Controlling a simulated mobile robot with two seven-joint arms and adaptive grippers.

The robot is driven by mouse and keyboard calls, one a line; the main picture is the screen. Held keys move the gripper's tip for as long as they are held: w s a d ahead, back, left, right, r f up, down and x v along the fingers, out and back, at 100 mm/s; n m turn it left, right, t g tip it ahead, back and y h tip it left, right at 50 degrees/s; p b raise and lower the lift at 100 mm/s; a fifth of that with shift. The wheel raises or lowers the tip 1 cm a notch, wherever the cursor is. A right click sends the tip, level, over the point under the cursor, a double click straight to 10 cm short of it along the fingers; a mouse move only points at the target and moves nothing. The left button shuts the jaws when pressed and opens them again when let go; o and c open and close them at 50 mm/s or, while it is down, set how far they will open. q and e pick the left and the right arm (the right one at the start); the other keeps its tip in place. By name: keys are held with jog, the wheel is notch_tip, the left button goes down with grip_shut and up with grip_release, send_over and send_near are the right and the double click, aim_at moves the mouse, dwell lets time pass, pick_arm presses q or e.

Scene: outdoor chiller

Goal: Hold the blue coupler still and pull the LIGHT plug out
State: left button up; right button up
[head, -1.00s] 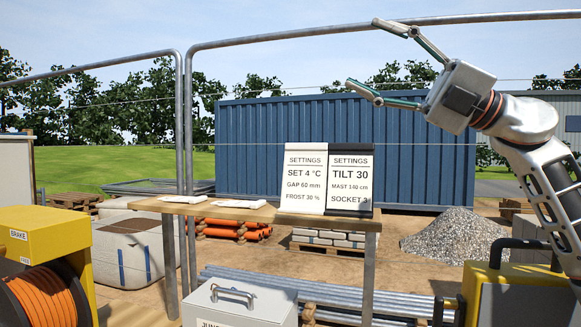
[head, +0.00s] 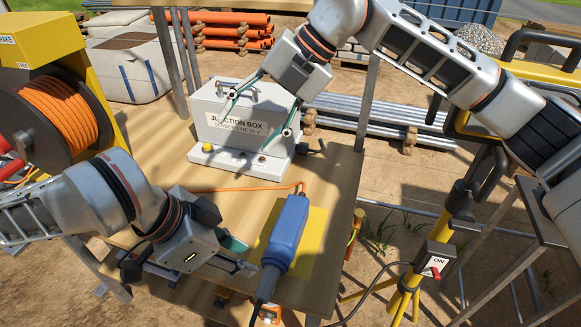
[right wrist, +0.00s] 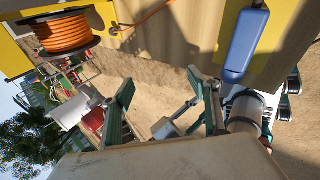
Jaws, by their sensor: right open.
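The blue coupler (head: 287,235) lies on a yellow mat (head: 311,228) at the bench's front. It also shows in the right wrist view (right wrist: 243,45). An orange cable meets its far end and a dark cable leaves its near end. I cannot read a LIGHT label, so I cannot tell which plug is the LIGHT plug. My left gripper (head: 245,258) is just left of the coupler, its fingers apart with nothing seen between them; contact is unclear. My right gripper (head: 252,133) is open and empty, pointing down in front of the junction box (head: 243,112).
An orange cable reel (head: 62,125) stands at the left. A yellow stand with an ON switch box (head: 434,260) is right of the bench (head: 335,190). Bare bench top lies behind the coupler.

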notch_tip(320, 180, down, 9)
jog(key=s+d+m+h, duration=0.1)
jog(key=d+h, duration=0.1)
jog(key=h, duration=0.2)
jog(key=m+h, duration=0.1)
jog(key=h, duration=0.3)
send_over(290, 216)
notch_tip(290, 216, down, 8)
jog(key=shift+f, duration=3.8)
grip_shut()
